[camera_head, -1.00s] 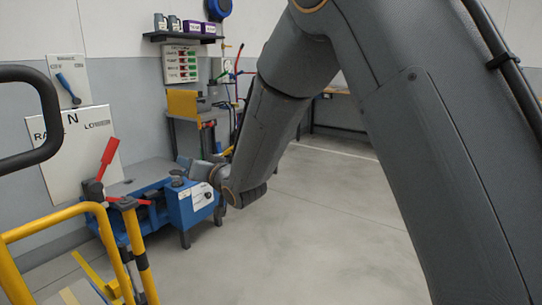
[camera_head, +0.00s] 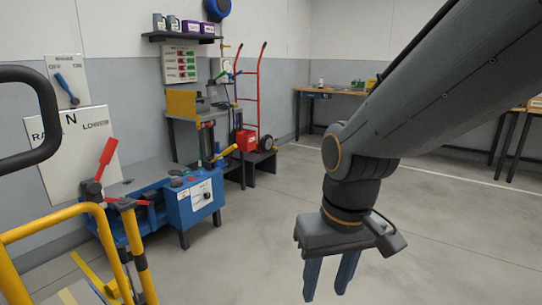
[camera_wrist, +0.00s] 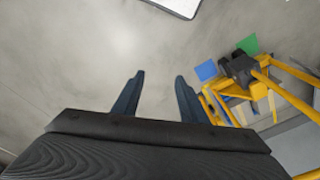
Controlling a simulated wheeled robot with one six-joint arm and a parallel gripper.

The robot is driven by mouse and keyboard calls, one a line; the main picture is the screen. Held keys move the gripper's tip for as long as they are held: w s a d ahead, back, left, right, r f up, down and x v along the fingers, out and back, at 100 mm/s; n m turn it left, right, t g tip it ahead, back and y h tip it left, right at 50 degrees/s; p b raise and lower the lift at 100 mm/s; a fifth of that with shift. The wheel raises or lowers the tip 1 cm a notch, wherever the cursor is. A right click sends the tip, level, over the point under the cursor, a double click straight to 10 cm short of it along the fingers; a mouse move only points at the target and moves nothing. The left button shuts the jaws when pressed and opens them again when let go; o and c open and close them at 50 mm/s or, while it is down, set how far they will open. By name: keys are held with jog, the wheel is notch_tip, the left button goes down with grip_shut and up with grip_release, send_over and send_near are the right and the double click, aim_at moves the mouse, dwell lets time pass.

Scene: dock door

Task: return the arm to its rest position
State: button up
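My gripper (camera_head: 328,277) hangs pointing down over bare floor, right of centre in the head view. Its two blue fingers are apart with nothing between them. They also show in the wrist view (camera_wrist: 158,97), spread over grey floor. My arm reaches in from the upper right and bends at the wrist joint. The gripper touches nothing that I can see.
A blue bench unit (camera_head: 196,203) with a red lever (camera_head: 106,158) stands left. A yellow rail (camera_head: 60,217) is at the near left. A red hand truck (camera_head: 261,95) and a wooden workbench (camera_head: 340,92) stand behind. The floor (camera_head: 240,262) around my gripper is clear.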

jog(key=s+d+r+m+g+p, duration=0.1)
jog(key=s+d+r+m+p, duration=0.1)
jog(key=d+r+p, duration=0.7)
jog(key=s+p, duration=0.1)
jog(key=p, duration=0.7)
jog(key=shift+s+d+r+m+h, duration=0.25)
jog(key=shift+d+m+h, duration=0.05)
jog(key=shift+d+h, duration=0.1)
